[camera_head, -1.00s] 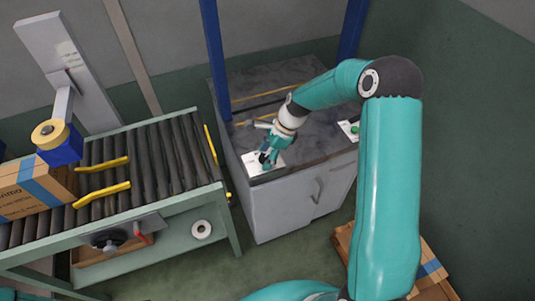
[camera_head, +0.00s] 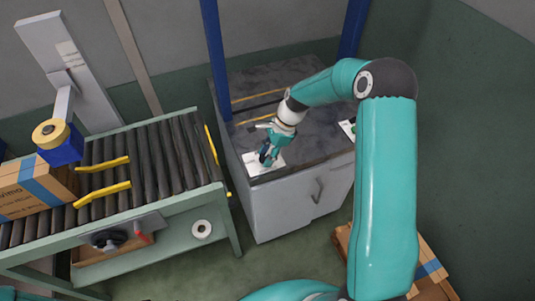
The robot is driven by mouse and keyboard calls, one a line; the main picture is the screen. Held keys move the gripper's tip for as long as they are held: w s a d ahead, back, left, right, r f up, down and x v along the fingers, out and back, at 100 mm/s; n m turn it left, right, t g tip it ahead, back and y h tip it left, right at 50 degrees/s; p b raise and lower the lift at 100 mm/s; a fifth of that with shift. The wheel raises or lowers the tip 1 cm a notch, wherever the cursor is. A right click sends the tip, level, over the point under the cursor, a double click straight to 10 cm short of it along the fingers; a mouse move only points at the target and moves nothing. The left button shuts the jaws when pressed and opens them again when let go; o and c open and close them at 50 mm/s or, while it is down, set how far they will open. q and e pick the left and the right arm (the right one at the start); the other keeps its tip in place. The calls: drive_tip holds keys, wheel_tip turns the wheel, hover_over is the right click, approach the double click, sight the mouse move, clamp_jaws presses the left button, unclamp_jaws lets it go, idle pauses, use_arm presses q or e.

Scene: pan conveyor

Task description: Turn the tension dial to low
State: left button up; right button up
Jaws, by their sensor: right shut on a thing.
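My right gripper (camera_head: 266,154) is at the front left corner of the dark-topped cabinet (camera_head: 300,140), over a white plate (camera_head: 250,168). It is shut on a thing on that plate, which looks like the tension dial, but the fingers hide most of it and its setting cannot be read. My right arm reaches in from the right. My left gripper is not in view.
A second white plate (camera_head: 346,129) with a green part lies partly behind my arm. A blue post (camera_head: 215,60) rises by the cabinet.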

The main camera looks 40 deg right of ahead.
drive_tip(key=n+g, duration=0.1)
drive_tip(key=n, duration=0.1)
drive_tip(key=n+g, duration=0.1)
drive_tip(key=n, duration=0.2)
drive_tip(key=shift+w, duration=0.2)
drive_tip(key=n+g, duration=0.1)
drive_tip(key=n, duration=0.2)
drive_tip(key=n+g, duration=0.1)
drive_tip(key=n, duration=0.1)
drive_tip(key=shift+w+n+h, duration=0.15)
drive_tip(key=shift+n+h, duration=0.15)
drive_tip(key=shift+n, duration=0.1)
drive_tip(key=n, duration=0.2)
drive_tip(key=n+g+h+b, duration=0.1)
drive_tip(key=n, duration=0.2)
drive_tip(key=shift+w+a+g+h, duration=0.1)
drive_tip(key=shift+a+g+h, duration=0.1)
drive_tip(key=shift+g+h, duration=0.1)
drive_tip(key=n+h, duration=0.1)
drive_tip(key=n, duration=0.2)
drive_tip(key=n+h, duration=0.1)
drive_tip(key=n, duration=0.2)
drive_tip(key=shift+a+b, duration=0.15)
drive_tip(key=shift+b, duration=0.15)
drive_tip(key=o, duration=1.1)
